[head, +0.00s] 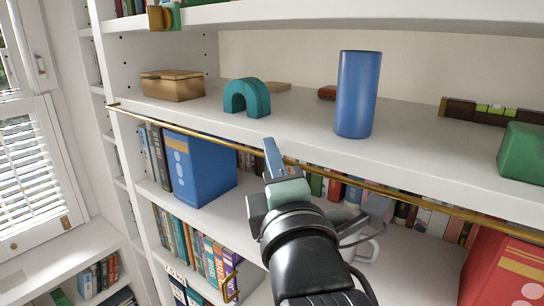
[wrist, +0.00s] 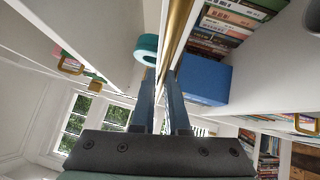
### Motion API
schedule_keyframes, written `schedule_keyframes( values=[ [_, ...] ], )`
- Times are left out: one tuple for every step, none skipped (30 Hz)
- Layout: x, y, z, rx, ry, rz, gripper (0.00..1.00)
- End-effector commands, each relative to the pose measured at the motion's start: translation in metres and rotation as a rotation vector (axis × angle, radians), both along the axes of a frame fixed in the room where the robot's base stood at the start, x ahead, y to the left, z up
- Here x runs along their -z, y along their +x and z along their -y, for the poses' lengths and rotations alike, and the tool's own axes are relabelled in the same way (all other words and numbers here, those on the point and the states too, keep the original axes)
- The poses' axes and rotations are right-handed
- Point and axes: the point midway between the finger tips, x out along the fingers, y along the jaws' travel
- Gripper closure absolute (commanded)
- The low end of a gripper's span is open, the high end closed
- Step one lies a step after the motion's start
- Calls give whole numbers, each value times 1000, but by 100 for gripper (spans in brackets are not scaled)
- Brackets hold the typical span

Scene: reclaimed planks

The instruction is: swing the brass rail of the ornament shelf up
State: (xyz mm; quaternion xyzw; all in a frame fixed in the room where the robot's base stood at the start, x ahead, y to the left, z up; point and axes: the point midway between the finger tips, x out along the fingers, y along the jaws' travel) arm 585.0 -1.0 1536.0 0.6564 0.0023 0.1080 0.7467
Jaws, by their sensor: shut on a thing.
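The brass rail (head: 190,129) runs along the front of the ornament shelf (head: 295,118), level with or just below the board's front edge. It slopes down to the right in the head view. My gripper (head: 274,157) is at the rail, left of the picture's middle, with its fingers pointing up at the shelf edge. In the wrist view the rail (wrist: 178,30) comes down between the fingertips of my gripper (wrist: 161,85), which is shut on it. The exact contact is partly hidden by the fingers.
On the shelf stand a blue cylinder (head: 357,95), a teal arch (head: 246,97), a wooden box (head: 172,86) and a green block (head: 522,153). Below are a blue box file (head: 205,168), books and a red box (head: 505,268). A window (head: 28,170) is at left.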

Motion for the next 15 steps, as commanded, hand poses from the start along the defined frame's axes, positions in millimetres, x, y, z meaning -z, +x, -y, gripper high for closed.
schedule_keyframes(
  values=[
    [0,0,0,-1,0,0,100],
    [0,0,0,-1,0,0,100],
    [0,0,0,-1,0,0,100],
    [0,0,0,-1,0,0,100],
    [0,0,0,-1,1,-1,100],
    [-1,0,0,-1,2,-2,100],
    [-1,0,0,-1,3,-6,100],
    [-2,0,0,-1,6,-9,100],
    [-3,0,0,-1,10,-15,100],
    [-3,0,0,-1,13,-18,100],
    [-3,0,0,-1,16,-22,100],
    [-3,0,0,-1,18,-24,100],
    [-3,0,0,-1,20,-26,100],
    [-3,0,0,-1,21,-28,100],
    [-4,0,0,0,23,-31,100]
  ],
)
